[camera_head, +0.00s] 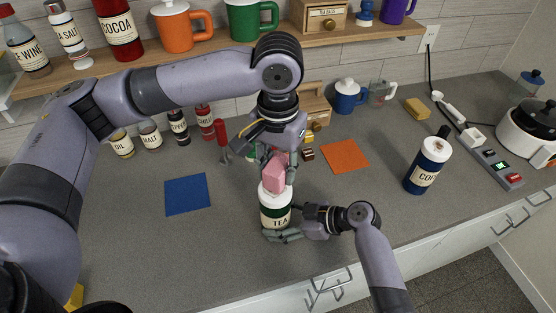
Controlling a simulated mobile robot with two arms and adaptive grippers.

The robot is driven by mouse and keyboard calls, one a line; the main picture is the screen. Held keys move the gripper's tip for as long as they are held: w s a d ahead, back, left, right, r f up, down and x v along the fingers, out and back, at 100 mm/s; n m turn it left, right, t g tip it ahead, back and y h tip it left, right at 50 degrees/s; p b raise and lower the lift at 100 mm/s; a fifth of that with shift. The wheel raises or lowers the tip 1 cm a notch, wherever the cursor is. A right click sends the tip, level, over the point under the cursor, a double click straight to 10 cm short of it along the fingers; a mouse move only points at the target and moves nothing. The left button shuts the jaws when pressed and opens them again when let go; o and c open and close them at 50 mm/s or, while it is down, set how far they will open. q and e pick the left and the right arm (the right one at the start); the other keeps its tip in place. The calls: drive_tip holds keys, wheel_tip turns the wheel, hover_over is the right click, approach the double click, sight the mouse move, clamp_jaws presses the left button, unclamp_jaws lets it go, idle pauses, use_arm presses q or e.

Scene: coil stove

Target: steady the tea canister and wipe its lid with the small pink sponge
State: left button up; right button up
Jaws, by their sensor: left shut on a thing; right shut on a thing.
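The tea canister (275,217), dark green with a cream TEA label and a white lid (270,196), stands upright near the counter's front edge. My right gripper (283,234) comes in from the right and is shut around the canister's lower body. The small pink sponge (273,177) is right above the lid. My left gripper (277,165) points down from above and is shut on the sponge. The sponge appears to meet the lid, but I cannot be sure they touch. My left gripper partly hides the sponge's upper part.
A blue square mat (187,194) lies left of the canister and an orange one (344,155) lies behind it to the right. A dark blue canister (428,163) stands further right. Jars and a wooden box (314,108) stand behind. The counter's front left is clear.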

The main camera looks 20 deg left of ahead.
sight(278, 197)
use_arm(q)
wheel_tip(278, 197, down, 5)
drive_tip(key=shift+f, duration=0.2)
drive_tip(key=shift+w+a+f, duration=0.2)
drive_tip(key=shift+w+a, duration=0.25)
drive_tip(key=shift+w, duration=0.1)
drive_tip(key=shift+c, duration=1)
drive_tip(key=shift+w+a, duration=0.85)
drive_tip(key=shift+w, duration=0.3)
drive_tip(key=shift+s+d, duration=0.7)
drive_tip(key=shift+s, duration=0.25)
drive_tip(key=shift+s+d, duration=0.7)
drive_tip(key=shift+s, duration=0.2)
wheel_tip(278, 197, up, 3)
drive_tip(key=shift+w+f, duration=0.1)
drive_tip(key=shift+w, duration=0.05)
drive_tip(key=shift+a+r, duration=0.1)
drive_tip(key=shift+r, duration=2.7)
use_arm(e)
drive_tip(key=o, duration=1.2)
drive_tip(key=shift+o, duration=0.2)
